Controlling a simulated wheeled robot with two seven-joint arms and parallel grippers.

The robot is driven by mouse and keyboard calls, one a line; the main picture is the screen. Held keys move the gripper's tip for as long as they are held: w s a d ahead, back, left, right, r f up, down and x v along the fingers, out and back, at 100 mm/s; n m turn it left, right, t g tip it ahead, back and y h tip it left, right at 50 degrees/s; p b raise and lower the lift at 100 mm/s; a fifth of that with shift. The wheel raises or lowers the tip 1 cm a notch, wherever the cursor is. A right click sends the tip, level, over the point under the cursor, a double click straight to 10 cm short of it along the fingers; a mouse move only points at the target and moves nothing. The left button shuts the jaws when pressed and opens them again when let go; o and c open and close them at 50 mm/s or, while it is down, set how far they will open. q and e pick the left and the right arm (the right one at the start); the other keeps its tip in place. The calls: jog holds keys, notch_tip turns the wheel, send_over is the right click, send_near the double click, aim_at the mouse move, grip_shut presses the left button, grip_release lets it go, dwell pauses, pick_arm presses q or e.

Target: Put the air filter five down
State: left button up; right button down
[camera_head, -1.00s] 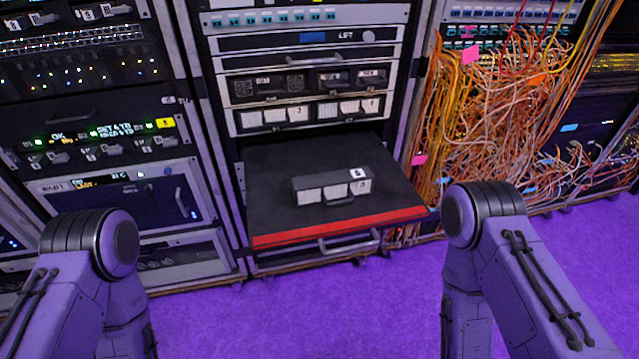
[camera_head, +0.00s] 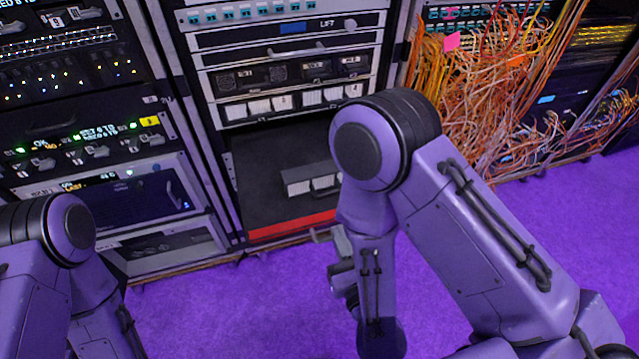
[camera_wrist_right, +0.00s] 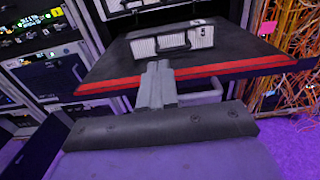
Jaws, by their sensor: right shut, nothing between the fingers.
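The air filter (camera_head: 309,178), a dark grey block with white front panels, lies on the black pull-out shelf (camera_head: 262,205) with the red front edge. My right arm hides its right part in the head view. In the right wrist view the air filter (camera_wrist_right: 173,43) shows whole on the shelf, beyond the fingers. My right gripper (camera_wrist_right: 157,68) is shut and empty, in front of the shelf's red edge and apart from the filter. In the head view it is partly hidden by its own arm. My left gripper is out of view; only its arm shows.
Above the shelf, a rack row holds similar white-fronted units (camera_head: 258,107). A pull handle sits below the red edge (camera_wrist_right: 200,98). Loose orange cables (camera_head: 480,90) hang at the right rack. Purple floor (camera_head: 230,310) is clear in front.

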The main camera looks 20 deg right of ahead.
jog(key=w+b, duration=0.1)
jog(key=p, duration=0.2)
send_near(316, 178)
jog(key=w, duration=0.5)
jog(key=shift+w+r, duration=0.2)
jog(key=shift+w, duration=0.1)
jog(key=shift+w+a+f, duration=0.1)
jog(key=shift+w+f, duration=0.05)
jog(key=shift+w, duration=0.5)
